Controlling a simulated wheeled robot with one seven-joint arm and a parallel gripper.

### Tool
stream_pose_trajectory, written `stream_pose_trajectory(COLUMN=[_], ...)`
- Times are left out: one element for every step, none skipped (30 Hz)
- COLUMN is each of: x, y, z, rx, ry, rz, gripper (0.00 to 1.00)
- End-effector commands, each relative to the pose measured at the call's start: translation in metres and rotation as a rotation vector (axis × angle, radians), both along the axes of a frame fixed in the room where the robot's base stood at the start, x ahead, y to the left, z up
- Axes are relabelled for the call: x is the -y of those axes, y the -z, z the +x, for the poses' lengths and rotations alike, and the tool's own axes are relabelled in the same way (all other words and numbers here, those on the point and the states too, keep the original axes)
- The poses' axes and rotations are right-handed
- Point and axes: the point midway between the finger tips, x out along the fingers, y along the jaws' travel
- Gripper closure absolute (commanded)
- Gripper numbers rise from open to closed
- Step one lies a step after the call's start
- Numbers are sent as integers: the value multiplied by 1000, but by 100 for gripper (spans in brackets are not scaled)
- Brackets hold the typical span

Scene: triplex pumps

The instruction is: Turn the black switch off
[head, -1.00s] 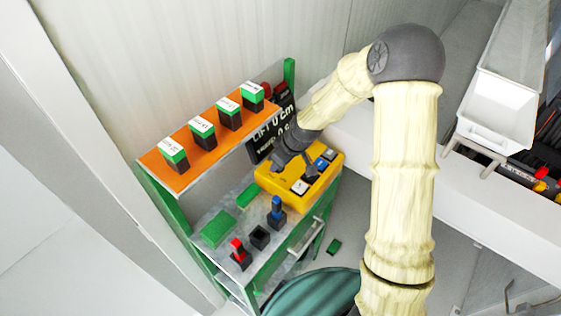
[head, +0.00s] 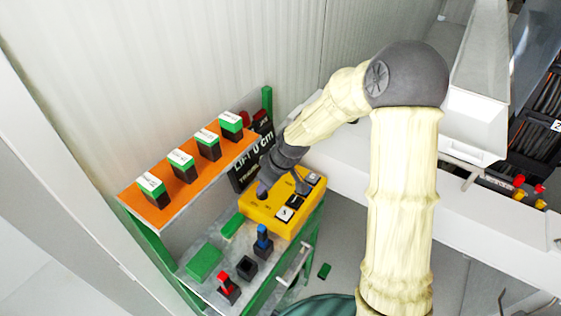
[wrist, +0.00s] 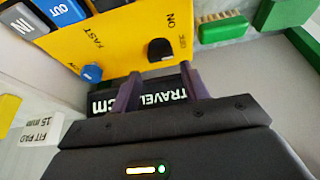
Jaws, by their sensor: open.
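The yellow control box (head: 262,212) sits on the right end of the green-framed bench, with several push buttons on its top. In the wrist view the yellow panel (wrist: 125,45) carries a black switch knob (wrist: 160,49) beside printed lettering, just beyond my fingertips. A blue knob (wrist: 91,73) is to its left. My gripper (head: 281,188) is over the box; in the wrist view its two dark fingers (wrist: 160,84) are apart with nothing between them. I cannot tell whether a finger touches the panel. In the head view the black knob is not distinguishable behind the gripper.
Behind the box stands a black display (head: 247,168) with white text. An orange shelf (head: 160,212) with several green-topped switches overhangs the left. Red and blue joysticks (head: 263,240) stand at the bench front. A green brush (wrist: 222,25) lies beside the panel.

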Motion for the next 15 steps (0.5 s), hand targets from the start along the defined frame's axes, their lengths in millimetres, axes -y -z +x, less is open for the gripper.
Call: stream_pose_trajectory(x=[4, 6, 8, 10, 12, 14, 16, 18, 20, 22, 23, 26, 27, 29, 31], y=[-9, -14, -22, -28, -33, -40, -46, -51, -58, -63, -68, -75, -80, -85, -91], z=[-2, -3, -5, -6, -8, -10, -11, -12, -14, -16, -17, -19, -20, -21, -23], rx=[4, 4, 4, 4, 4, 3, 3, 4, 4, 4, 3, 5, 4, 5, 4], ry=[2, 2, 2, 4, 3, 5, 5, 5, 4, 4, 5, 5, 5, 5, 5], rz=[-1, -2, -1, -1, 0, -1, -1, -1, -1, -1, -1, -1, -1, -1, -1], gripper=[55, 55, 55, 55, 55, 55, 55, 55, 55, 55, 55, 55, 55, 55, 55])
